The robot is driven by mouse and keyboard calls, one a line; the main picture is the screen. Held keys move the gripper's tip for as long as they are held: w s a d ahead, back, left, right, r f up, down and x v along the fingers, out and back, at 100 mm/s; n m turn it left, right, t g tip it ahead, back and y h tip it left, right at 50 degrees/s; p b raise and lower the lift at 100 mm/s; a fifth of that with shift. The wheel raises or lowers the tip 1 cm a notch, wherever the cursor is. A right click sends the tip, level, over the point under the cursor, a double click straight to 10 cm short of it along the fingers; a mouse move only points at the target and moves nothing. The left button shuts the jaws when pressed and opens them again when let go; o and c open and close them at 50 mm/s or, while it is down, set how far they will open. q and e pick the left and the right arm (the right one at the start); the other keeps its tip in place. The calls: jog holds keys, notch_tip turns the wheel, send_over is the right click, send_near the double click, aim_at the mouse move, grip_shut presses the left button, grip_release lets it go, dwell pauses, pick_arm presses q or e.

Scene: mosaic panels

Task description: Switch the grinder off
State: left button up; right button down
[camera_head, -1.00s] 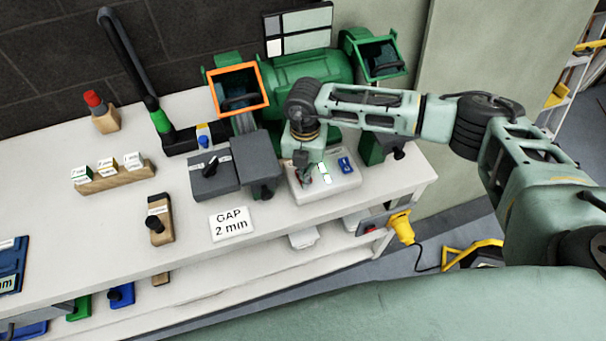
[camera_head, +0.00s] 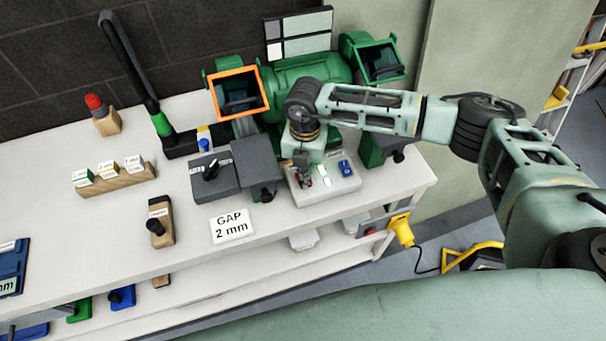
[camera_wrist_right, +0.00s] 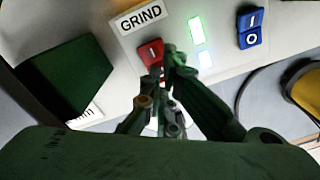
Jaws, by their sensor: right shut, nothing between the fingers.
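The green bench grinder (camera_head: 308,72) stands at the back of the bench. In front of its right half is a pale control box (camera_head: 338,188). In the right wrist view the box (camera_wrist_right: 222,62) carries a GRIND label (camera_wrist_right: 140,16), a red switch (camera_wrist_right: 151,52), a lit green lamp (camera_wrist_right: 196,30) with a pale lit patch beside it, and a blue I/O switch (camera_wrist_right: 249,28). My right gripper (camera_head: 303,172) points down over the box, shut and empty. Its fingertips (camera_wrist_right: 173,58) overlap the red switch's edge; contact cannot be told. My left gripper is not in view.
A grey box with a black knob (camera_head: 211,170) stands left of the control box, and a "GAP 2 mm" card (camera_head: 232,225) lies in front. An orange-framed shield (camera_head: 238,92) is on the grinder's left. A yellow plug (camera_head: 400,228) is at the bench's right end.

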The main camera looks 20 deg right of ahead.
jog(key=shift+s+r+p, duration=0.1)
jog(key=shift+r+p, duration=1.35)
jog(key=shift+r, duration=1.2)
